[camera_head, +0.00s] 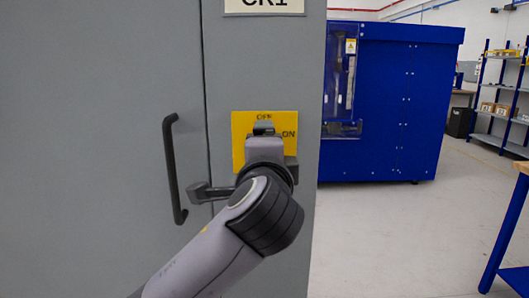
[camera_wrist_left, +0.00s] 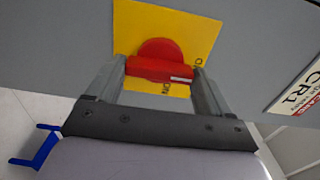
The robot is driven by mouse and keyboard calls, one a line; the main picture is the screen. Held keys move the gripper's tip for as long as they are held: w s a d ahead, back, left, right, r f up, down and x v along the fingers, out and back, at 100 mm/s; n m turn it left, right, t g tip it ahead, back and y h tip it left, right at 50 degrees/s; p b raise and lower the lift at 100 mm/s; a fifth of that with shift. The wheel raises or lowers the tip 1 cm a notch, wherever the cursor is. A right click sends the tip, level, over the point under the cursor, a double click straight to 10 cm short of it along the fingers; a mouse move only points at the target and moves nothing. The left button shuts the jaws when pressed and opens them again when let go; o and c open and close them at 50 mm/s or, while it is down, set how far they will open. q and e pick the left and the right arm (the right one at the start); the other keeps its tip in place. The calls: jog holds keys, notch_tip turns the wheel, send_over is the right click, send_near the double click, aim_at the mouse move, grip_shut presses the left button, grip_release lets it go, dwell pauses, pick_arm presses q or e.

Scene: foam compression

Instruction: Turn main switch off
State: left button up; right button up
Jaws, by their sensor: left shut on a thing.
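The main switch shows in the left wrist view as a red round knob with a raised red grip bar (camera_wrist_left: 160,68). It sits on a yellow plate (camera_wrist_left: 135,27), and a white mark shows near the right end of the bar. In the head view the yellow plate (camera_head: 241,125) has OFF at its top and ON at its right; my left gripper (camera_head: 264,131) hides the red knob there. My left gripper is shut on the switch, with one finger at each end of the bar in the wrist view. My right gripper is not in view.
The plate is on a grey cabinet (camera_head: 100,100) with a CR1 label (camera_head: 264,5). A black door handle (camera_head: 172,168) stands out left of my wrist. A blue machine (camera_head: 390,100) and shelves (camera_head: 497,85) stand behind. Floor at the right is open; a blue-legged table (camera_head: 507,235) stands at the edge.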

pick_arm(q)
jog(key=o, duration=0.9)
jog(key=shift+o, duration=0.2)
jog(key=shift+s, duration=0.1)
jog(key=s, duration=0.7)
jog(key=shift+b, duration=0.35)
jog(key=shift+f, duration=0.1)
